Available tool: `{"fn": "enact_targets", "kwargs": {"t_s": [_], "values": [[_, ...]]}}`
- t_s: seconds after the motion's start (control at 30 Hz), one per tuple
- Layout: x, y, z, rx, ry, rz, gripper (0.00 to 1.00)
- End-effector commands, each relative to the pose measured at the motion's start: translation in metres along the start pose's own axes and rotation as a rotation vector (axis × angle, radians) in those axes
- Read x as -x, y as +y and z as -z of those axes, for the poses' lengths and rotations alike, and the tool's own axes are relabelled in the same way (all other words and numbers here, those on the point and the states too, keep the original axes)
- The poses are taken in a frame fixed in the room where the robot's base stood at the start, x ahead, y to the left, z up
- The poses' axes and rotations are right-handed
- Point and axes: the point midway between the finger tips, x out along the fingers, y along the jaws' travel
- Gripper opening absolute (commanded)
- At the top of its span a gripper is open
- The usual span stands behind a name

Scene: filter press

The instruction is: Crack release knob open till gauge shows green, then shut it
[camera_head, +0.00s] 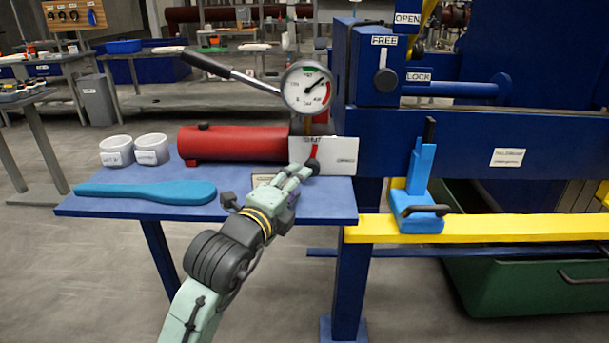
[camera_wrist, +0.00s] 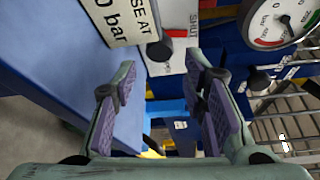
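The release knob (camera_head: 312,166) is small and black, on a white plate (camera_head: 338,156) marked SHUT with a red mark. It also shows in the wrist view (camera_wrist: 160,51), beyond the fingertips and between them in the picture, with no visible contact. The round gauge (camera_head: 306,88) stands above the plate. It has a green band at the top and red on the right; its dark needle points up and right, the exact band hard to read. My gripper (camera_head: 303,174) is just in front of the knob. In the wrist view (camera_wrist: 160,92) its purple-padded fingers are apart and empty.
A red cylinder (camera_head: 235,143) with a long lever lies left of the plate on the blue table (camera_head: 110,208). White cups (camera_head: 151,149) and a blue paddle (camera_head: 150,191) are at the table's left. A sign (camera_wrist: 115,18) sits near the knob. Blue press frame (camera_head: 440,135) stands right.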

Motion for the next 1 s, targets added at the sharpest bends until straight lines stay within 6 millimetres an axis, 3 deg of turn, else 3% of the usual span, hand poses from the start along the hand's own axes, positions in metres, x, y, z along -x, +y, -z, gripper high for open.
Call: {"fn": "enact_targets", "kwargs": {"t_s": [0.1, 0.27, 1.0], "values": [[0.017, 0.0, -0.001, 0.0, -0.002, 0.0, 0.39], [0.026, 0.0, 0.0, 0.001, 0.0, -0.001, 0.39], [0.027, 0.0, 0.0, -0.001, 0.001, -0.001, 0.39]]}}
